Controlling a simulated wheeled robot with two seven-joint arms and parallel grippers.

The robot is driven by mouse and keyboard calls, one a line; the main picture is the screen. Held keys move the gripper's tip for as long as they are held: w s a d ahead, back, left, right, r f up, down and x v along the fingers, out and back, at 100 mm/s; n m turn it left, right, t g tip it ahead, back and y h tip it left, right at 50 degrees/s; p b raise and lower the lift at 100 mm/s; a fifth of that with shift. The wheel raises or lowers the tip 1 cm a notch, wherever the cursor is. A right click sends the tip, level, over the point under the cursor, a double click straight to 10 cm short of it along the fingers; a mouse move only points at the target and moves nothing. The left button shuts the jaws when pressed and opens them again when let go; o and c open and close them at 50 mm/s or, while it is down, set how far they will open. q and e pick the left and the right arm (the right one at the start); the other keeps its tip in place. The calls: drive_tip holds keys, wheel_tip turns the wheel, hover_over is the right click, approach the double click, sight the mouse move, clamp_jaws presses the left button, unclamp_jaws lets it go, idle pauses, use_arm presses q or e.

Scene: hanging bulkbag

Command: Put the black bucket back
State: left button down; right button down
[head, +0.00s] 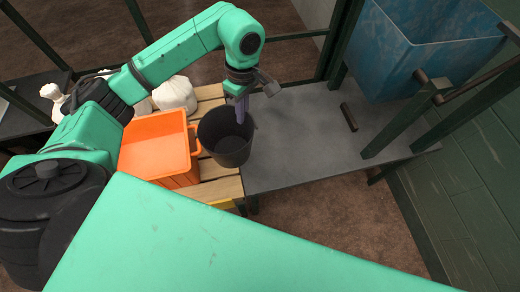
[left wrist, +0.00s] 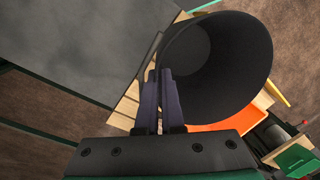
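The black bucket (head: 225,147) is in the middle of the head view, beside the orange crate (head: 155,150), over the edge of the wooden pallet (head: 218,178). I cannot tell whether its base rests on the pallet. My left gripper (head: 240,110) points down at the bucket's right rim. In the left wrist view its two purple fingers (left wrist: 160,78) are close together, one on each side of the wall of the bucket (left wrist: 225,60), pinching its rim. The bucket's inside looks empty. My right gripper is not in view.
A grey platform (head: 300,140) lies right of the bucket, mostly bare, with a short dark bar (head: 349,117) on it. A blue container (head: 420,45) is held in a dark green frame at the upper right. A white sack (head: 175,94) lies behind the orange crate.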

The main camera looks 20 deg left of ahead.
sight(229, 136)
use_arm(q)
drive_tip(key=n+b, duration=0.1)
drive_tip(key=n, duration=0.2)
drive_tip(key=w+n+b, duration=0.1)
drive_tip(key=n, duration=0.3)
drive_tip(key=n+h+b, duration=0.1)
drive_tip(key=n, duration=0.3)
drive_tip(key=shift+w+d+f+b, duration=0.2)
drive_tip(key=shift+w+f+b, duration=0.1)
drive_tip(key=shift+f+b, duration=0.1)
drive_tip(key=n+b, duration=0.1)
drive_tip(key=n, duration=0.2)
drive_tip(key=n+t+b, duration=0.1)
drive_tip(key=n, duration=0.2)
drive_tip(key=n+b, duration=0.1)
drive_tip(key=n, duration=0.2)
drive_tip(key=shift+w+a+r+h, duration=0.1)
drive_tip(key=shift+w+r+h, duration=0.2)
drive_tip(key=shift+w, duration=0.05)
drive_tip(key=n, duration=0.3)
drive_tip(key=shift+r+t, duration=0.1)
drive_tip(key=shift+t, duration=0.2)
wheel_tip(229, 136, down, 20)
drive_tip(key=p, duration=0.1)
drive_tip(key=shift+r, duration=0.2)
